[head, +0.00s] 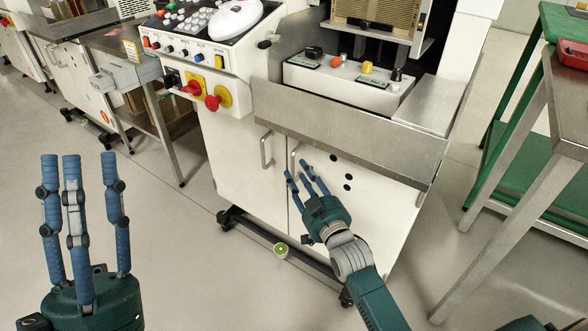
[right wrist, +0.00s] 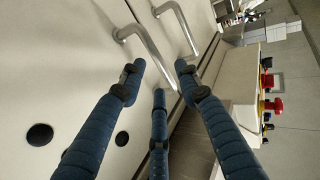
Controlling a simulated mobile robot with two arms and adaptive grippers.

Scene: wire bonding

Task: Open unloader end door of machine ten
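The white machine (head: 229,150) has two cabinet doors low on its front, both shut. The left door (head: 235,170) has a metal bar handle (head: 266,150), and the right door (head: 375,215) has another handle (head: 294,155) and several black holes. My right gripper (head: 303,172) is open and empty, close to the right door's handle. In the right wrist view its three spread fingers (right wrist: 168,75) reach towards that handle (right wrist: 143,45); contact cannot be told. The left door's handle (right wrist: 178,25) shows beyond. My left gripper (head: 83,165) is open and empty, pointing up, away from the machine.
A metal ledge (head: 345,145) juts out above the doors. Red knobs (head: 213,102) stick out at the control panel's left side. A caster frame (head: 275,240) runs along the base, with a small green-topped object (head: 281,250) beside it. A metal table (head: 570,110) stands right.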

